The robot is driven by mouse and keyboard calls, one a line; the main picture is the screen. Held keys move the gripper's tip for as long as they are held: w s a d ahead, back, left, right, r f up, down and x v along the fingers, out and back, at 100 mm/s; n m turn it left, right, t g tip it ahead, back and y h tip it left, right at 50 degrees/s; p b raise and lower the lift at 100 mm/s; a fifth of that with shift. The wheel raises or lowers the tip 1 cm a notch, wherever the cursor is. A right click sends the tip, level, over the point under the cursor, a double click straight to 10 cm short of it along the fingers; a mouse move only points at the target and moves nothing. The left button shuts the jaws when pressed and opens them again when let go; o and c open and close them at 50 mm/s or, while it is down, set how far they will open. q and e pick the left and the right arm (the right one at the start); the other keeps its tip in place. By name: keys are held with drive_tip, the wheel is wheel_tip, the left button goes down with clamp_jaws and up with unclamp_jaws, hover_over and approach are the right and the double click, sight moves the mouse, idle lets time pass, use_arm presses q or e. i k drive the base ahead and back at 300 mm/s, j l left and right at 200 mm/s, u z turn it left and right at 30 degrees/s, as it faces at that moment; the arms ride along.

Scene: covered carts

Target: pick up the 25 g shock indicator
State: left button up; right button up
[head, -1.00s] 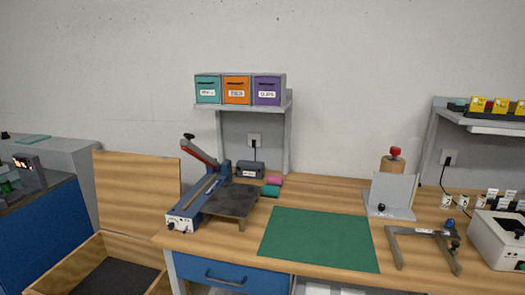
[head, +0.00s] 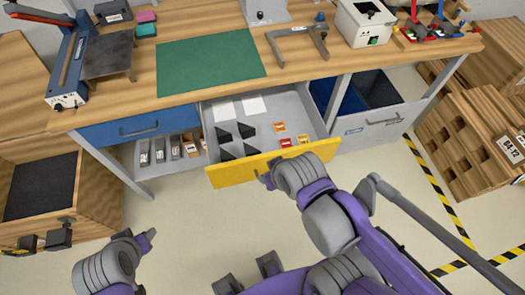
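An open grey drawer (head: 318,122) with a yellow front (head: 228,175) holds several small coloured indicators: an orange one (head: 279,127), another orange one (head: 304,140) and a red one (head: 286,143), with more colour partly hidden near the front. Their labels are too small to read, so I cannot tell which is the 25 g one. My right gripper (head: 265,180) is at the drawer's yellow front; its fingers are mostly hidden by my arm. My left gripper (head: 146,239) is over the floor at lower left, away from the drawer, its fingers unclear.
The drawer also holds black triangular pieces (head: 246,130) and white cards (head: 223,111). A workbench with a green mat (head: 210,62) stands above it. A blue drawer (head: 135,126) is shut at left. Wooden crates (head: 470,140) stand right, a wooden box (head: 105,200) left.

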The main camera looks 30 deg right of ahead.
sight(304, 139)
drive_tip(key=z, duration=1.4)
